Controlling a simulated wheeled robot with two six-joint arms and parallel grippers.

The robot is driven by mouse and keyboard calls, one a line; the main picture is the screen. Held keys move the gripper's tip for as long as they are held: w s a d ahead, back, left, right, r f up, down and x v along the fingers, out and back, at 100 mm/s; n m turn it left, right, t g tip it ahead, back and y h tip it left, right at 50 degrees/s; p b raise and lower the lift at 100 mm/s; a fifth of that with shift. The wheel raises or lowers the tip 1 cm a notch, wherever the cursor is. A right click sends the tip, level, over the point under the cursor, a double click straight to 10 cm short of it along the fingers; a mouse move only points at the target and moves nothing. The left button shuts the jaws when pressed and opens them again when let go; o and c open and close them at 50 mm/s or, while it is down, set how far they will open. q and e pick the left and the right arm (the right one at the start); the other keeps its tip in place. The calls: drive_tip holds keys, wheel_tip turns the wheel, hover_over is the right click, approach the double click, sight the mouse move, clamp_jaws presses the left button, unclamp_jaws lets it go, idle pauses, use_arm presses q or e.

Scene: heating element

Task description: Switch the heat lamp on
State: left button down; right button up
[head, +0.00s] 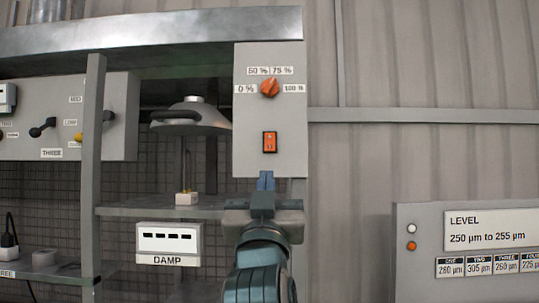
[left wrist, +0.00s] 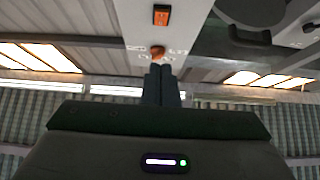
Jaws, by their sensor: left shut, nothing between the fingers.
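A grey control panel (head: 290,140) carries an orange rocker switch (head: 270,142) and, above it, an orange dial (head: 270,88) with percent labels around it. The heat lamp (head: 190,117), a grey dome shade, hangs behind and to the left of the panel. My left gripper (head: 265,181) is shut and empty, its fingertips just below the rocker switch in the head view. In the left wrist view the shut fingers (left wrist: 160,72) point up toward the dial (left wrist: 157,51), with the switch (left wrist: 161,15) beyond it. Contact with the panel cannot be told. My right gripper is not in view.
A shelf (head: 130,211) under the lamp holds a small white block (head: 186,198). A vertical grey post (head: 92,170) stands left. A box labelled DAMP (head: 168,243) hangs below the shelf. A grey LEVEL panel (head: 425,270) stands at lower right. Corrugated wall lies behind.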

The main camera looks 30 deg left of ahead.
sight(270, 143)
use_arm(q)
drive_tip(key=p+x, duration=0.1)
drive_tip(key=x, duration=0.3)
drive_tip(key=f+p+x, duration=0.1)
drive_tip(key=p+x, duration=0.1)
drive_tip(key=x, duration=0.2)
drive_tip(key=w+p+x, duration=0.1)
drive_tip(key=p+x, duration=0.1)
drive_tip(key=x, duration=0.2)
drive_tip(key=shift+w+a+f, duration=0.2)
drive_tip(key=shift+a+f, duration=0.05)
drive_tip(key=shift+a, duration=0.05)
drive_tip(key=shift+w+a+f, duration=0.2)
drive_tip(key=shift+w+a, duration=0.15)
drive_tip(key=shift+w, duration=0.05)
drive_tip(key=shift+d, duration=0.1)
